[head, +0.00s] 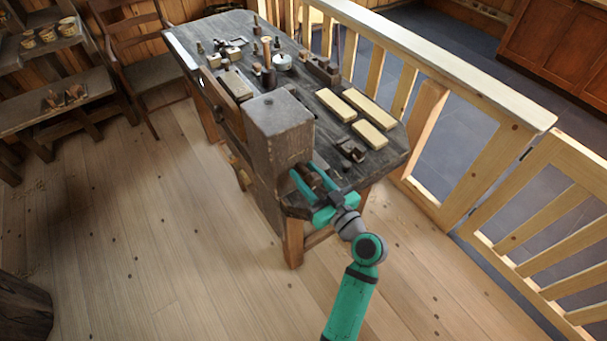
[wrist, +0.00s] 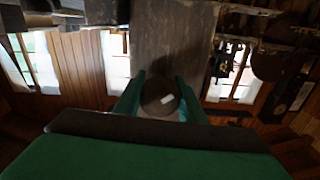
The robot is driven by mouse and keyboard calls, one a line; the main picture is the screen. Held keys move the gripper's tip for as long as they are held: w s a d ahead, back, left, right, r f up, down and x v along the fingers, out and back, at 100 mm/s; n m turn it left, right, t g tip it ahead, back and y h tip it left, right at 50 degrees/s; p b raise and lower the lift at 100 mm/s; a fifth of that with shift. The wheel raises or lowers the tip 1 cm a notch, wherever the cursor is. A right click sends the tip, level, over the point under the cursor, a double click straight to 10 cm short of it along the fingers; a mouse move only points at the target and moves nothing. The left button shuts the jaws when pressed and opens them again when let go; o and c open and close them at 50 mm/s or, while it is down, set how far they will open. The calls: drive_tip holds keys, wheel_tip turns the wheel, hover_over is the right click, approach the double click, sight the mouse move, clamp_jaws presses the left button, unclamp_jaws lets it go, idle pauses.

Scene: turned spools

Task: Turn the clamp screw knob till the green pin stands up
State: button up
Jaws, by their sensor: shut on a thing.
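The clamp screw knob (wrist: 158,92) is a round, dark brown disc with a short pale mark on its face, tilted slightly from level in the wrist view. It sits between the two teal fingers of my gripper (wrist: 160,85), one on each side, and the gripper is shut on it. In the head view my gripper (head: 308,174) reaches the near end face of a big weathered wooden block (head: 280,125), with the knob mostly hidden between its fingers. I cannot make out a green pin in either view.
The block stands at the near end of a dark workbench (head: 325,83). Several pale wooden bars (head: 370,108) and small tools lie on the bench. A wooden railing (head: 450,75) runs along its right side. The plank floor (head: 150,250) at the left is clear.

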drive_tip(key=m, duration=0.7)
drive_tip(key=shift+s+a+f, duration=0.1)
drive_tip(key=m, duration=0.6)
drive_tip(key=shift+m, duration=0.4)
drive_tip(key=m, duration=0.5)
drive_tip(key=shift+d+m, duration=0.2)
drive_tip(key=shift+m, duration=1.9)
drive_tip(key=o, duration=1)
drive_tip(key=shift+o, duration=0.2)
drive_tip(key=shift+a, duration=0.1)
